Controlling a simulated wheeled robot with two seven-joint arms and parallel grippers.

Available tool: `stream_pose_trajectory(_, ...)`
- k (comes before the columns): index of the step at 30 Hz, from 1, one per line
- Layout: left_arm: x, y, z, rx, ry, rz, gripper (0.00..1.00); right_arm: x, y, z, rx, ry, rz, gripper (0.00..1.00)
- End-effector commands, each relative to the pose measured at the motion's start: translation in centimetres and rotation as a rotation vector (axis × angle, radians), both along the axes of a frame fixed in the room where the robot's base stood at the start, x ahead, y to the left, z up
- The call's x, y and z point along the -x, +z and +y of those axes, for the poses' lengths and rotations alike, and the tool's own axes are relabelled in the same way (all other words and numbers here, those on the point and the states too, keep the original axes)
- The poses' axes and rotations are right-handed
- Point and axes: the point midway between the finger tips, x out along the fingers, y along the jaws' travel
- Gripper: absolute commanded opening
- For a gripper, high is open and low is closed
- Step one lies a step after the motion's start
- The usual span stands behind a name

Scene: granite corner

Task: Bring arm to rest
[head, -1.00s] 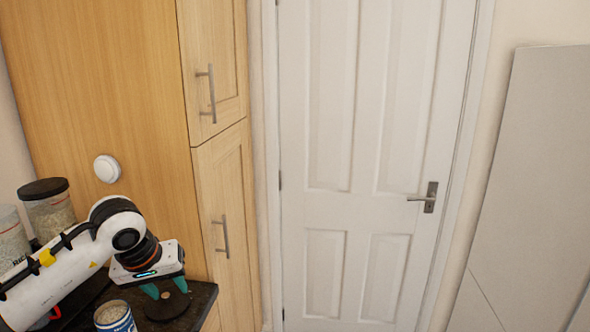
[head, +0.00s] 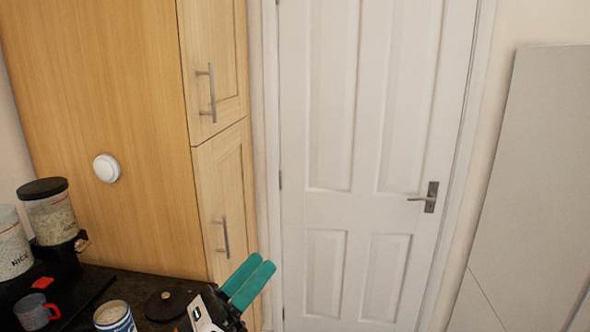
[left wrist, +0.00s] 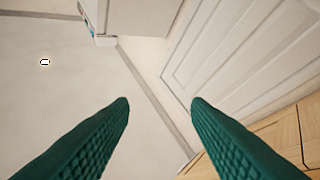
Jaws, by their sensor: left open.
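My left gripper (head: 248,280) shows at the bottom of the head view, right of the dark granite counter (head: 150,282) and in front of the lower cabinet door. Its two green fingers point up and to the right. In the left wrist view the fingers (left wrist: 160,102) are spread apart with nothing between them. Most of the left arm is out of the head view. My right gripper is not in view.
A blue-and-white can (head: 113,316), a dark round lid (head: 166,304), a mug (head: 34,311) and jars (head: 50,210) stand on the counter. A tall wooden cabinet (head: 110,90) is behind, with a white door (head: 345,200) to its right.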

Motion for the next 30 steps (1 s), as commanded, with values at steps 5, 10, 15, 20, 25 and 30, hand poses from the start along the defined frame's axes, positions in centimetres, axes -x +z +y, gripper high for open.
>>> stream_pose_trajectory(5,-2.0,-6.2,7.6,0.628,0.135,0.579,0.44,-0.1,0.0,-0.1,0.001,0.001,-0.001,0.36)
stream_pose_trajectory(10,0.6,-17.1,13.2,1.209,0.339,1.082,0.44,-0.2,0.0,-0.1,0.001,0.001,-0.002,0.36)
stream_pose_trajectory(15,7.1,-26.4,15.3,1.657,0.594,1.433,0.44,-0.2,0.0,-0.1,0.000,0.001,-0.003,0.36)
stream_pose_trajectory(20,13.2,-31.2,15.3,1.926,0.816,1.623,0.44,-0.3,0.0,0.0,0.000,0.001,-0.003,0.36)
stream_pose_trajectory(25,19.2,-34.0,14.7,2.123,1.046,1.749,0.44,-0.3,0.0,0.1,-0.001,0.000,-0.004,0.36)
stream_pose_trajectory(30,21.6,-37.8,14.3,2.205,1.189,1.803,0.44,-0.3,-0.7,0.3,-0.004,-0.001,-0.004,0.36)
